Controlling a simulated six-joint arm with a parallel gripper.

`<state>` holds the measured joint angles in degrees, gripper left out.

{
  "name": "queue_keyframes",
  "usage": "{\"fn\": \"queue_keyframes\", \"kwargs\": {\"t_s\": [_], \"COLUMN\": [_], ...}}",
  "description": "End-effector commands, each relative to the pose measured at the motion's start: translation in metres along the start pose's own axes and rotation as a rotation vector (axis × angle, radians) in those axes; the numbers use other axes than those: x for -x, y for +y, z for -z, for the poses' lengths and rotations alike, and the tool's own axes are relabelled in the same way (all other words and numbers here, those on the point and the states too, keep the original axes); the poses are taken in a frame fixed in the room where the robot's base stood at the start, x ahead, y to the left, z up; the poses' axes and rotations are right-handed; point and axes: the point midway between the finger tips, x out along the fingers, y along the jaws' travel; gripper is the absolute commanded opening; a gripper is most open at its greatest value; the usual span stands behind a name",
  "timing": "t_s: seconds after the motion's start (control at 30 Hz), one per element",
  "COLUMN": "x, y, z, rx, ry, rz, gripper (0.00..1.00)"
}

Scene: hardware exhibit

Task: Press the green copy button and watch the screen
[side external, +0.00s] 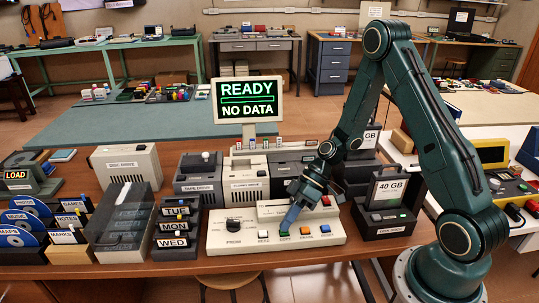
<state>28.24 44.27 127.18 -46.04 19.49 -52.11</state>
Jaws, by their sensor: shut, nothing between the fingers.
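The green copy button (284,234) is on the front of a cream control panel (219,243) on the wooden bench, with a COPY label below it. My gripper (289,224) is shut and empty, pointing down and left, its tips just above or at the green button. I cannot tell whether they touch it. The screen (247,100) stands behind the panel and shows READY and NO DATA in green and white letters, with a bar outline between them.
Other buttons, including a white one (263,234) and an orange one (305,231), flank the green button closely. A black knob (232,225) is at the panel's left. A 40 GB drive unit (385,215) stands to the right, and day-labelled boxes (174,228) to the left.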

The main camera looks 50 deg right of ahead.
Motion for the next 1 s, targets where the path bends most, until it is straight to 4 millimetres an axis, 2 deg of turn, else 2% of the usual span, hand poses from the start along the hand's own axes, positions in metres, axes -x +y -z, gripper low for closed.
{"fn": "queue_keyframes", "kwargs": {"t_s": [1.0], "x": [-0.007], "y": [0.005], "z": [-0.0066], "rx": [-0.008], "ry": [-0.006], "rz": [0.0], "gripper": [0.0]}}
